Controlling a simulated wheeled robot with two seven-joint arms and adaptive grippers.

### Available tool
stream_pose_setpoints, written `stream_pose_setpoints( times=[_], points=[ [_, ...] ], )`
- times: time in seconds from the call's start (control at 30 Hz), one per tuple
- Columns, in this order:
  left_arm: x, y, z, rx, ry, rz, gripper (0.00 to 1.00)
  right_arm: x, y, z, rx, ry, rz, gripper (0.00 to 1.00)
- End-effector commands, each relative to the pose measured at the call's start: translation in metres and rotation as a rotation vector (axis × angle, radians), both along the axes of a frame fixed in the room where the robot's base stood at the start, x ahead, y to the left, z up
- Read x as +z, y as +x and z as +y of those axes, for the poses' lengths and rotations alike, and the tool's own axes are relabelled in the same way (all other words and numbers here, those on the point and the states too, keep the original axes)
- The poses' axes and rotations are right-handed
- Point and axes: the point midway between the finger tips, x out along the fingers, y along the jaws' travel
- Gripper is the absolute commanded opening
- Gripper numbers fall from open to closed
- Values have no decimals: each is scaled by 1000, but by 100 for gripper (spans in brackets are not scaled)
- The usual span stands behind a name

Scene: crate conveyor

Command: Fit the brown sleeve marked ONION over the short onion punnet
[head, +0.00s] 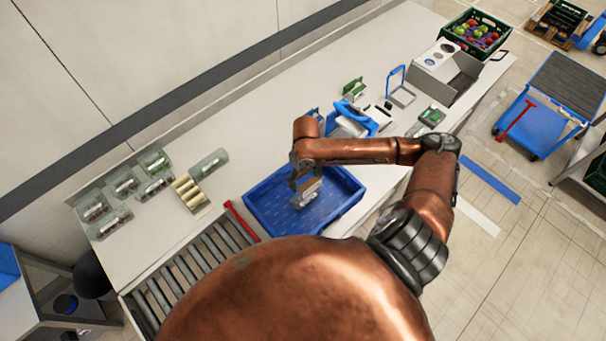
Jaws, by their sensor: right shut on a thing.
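I cannot tell which is the short onion punnet. A holder with cream-brown pieces (190,193) lies beside them. My left gripper is not in view.
A roller conveyor (190,272) with a red bar (241,221) meets the crate's left side. A blue dispenser (352,119), a blue-framed stand (400,91), a grey box (452,78) and a green produce crate (476,34) stand farther right. The table behind the blue crate is mostly clear.

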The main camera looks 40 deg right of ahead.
Motion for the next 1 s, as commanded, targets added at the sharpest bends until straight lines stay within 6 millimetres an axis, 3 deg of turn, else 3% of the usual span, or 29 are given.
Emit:
stream_pose_setpoints(
  times=[0.57, 0.67, 1.0],
  points=[
    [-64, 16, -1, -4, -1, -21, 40, -54, 1, 1, 3, 0, 0, 61],
    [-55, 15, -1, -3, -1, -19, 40, -56, 1, 1, 2, 0, 1, 61],
    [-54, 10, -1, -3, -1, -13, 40, -61, 1, 1, 2, 0, 0, 61]
  ],
)
